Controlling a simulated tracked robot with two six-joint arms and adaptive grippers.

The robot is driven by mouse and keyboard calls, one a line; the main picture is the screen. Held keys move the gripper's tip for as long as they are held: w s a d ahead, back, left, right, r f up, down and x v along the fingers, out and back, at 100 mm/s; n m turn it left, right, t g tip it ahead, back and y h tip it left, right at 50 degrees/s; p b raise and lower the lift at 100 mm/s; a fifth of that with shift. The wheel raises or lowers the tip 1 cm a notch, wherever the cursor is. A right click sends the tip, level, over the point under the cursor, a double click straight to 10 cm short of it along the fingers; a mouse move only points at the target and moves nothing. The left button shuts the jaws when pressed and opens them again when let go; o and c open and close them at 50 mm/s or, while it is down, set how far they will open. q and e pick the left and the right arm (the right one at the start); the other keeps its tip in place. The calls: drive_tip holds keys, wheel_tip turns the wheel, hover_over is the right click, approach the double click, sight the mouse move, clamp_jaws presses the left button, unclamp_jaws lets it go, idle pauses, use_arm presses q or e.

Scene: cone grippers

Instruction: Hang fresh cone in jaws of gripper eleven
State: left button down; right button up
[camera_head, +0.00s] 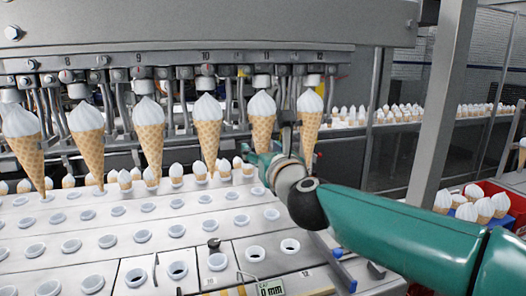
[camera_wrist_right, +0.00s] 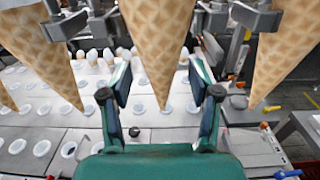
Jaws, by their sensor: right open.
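A white-topped waffle cone (camera_head: 261,118) hangs tip down under label 11 on the machine's gripper row. My right gripper (camera_head: 264,164) is beside its lower part, at the end of the green arm. In the right wrist view my right gripper (camera_wrist_right: 160,80) is open, its two fingers apart on either side of a central cone (camera_wrist_right: 158,45) whose tip points down between them. I cannot tell whether a finger touches it. Gripper eleven's jaws are mostly hidden in the head view by cones and machine parts. My left gripper is not in view.
Similar cones hang on both sides, including one under label 12 (camera_head: 310,103). Below is a steel plate (camera_head: 120,240) with rows of white-rimmed holes. A red crate (camera_head: 519,203) with cones stands at the right. Many cones stand on a conveyor behind.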

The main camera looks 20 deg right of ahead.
drive_tip(key=o, duration=0.3)
drive_tip(key=shift+s, duration=0.1)
drive_tip(key=shift+s+d+b, duration=0.15)
drive_tip(key=shift+s+b, duration=0.45)
drive_tip(key=shift+s, duration=3.8)
